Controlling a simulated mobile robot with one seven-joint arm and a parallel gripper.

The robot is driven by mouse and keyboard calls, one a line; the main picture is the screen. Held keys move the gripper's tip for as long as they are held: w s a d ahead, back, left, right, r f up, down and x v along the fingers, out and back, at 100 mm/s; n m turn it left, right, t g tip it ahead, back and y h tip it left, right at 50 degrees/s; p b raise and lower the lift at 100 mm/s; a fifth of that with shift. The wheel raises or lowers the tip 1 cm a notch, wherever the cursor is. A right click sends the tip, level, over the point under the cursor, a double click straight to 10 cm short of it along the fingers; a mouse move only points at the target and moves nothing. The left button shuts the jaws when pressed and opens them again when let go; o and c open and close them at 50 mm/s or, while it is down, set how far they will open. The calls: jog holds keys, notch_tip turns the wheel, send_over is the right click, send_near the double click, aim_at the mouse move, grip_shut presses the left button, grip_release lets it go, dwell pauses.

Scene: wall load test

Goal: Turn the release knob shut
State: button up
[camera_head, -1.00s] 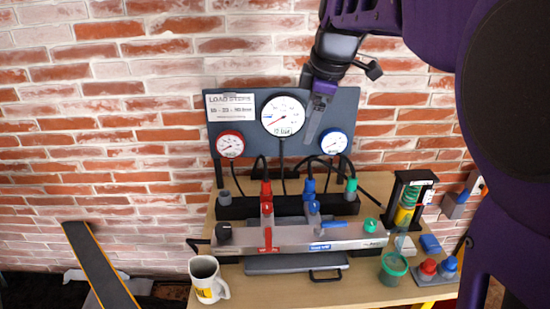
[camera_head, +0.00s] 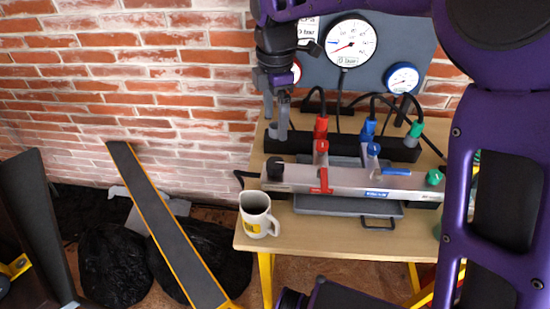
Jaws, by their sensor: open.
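The grey metal manifold (camera_head: 345,181) lies along the table. A black knob (camera_head: 275,167) sits on its left end and a green knob (camera_head: 434,178) on its right end. No readable label shows which is the release knob. A red lever (camera_head: 324,179) and a blue lever (camera_head: 374,166) stand between them. My gripper (camera_head: 278,132) is open, pointing down, with its fingers just above the black knob in the picture; no contact is visible. The large gauge (camera_head: 350,43) reads 0 bar. My gripper partly hides the red-rimmed gauge (camera_head: 297,71).
A white mug (camera_head: 257,214) stands at the table's front left. A black rack (camera_head: 398,147) with red, blue and green hose plugs stands behind the manifold. A grey tray with a handle (camera_head: 350,206) lies in front. My arm covers the right side.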

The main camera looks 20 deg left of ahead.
aim_at(275, 163)
notch_tip(275, 163, down, 13)
jog(key=shift+w+a+f+b, duration=0.1)
jog(key=shift+b, duration=0.8)
jog(key=c, duration=1.4)
jog(key=shift+o, duration=0.2)
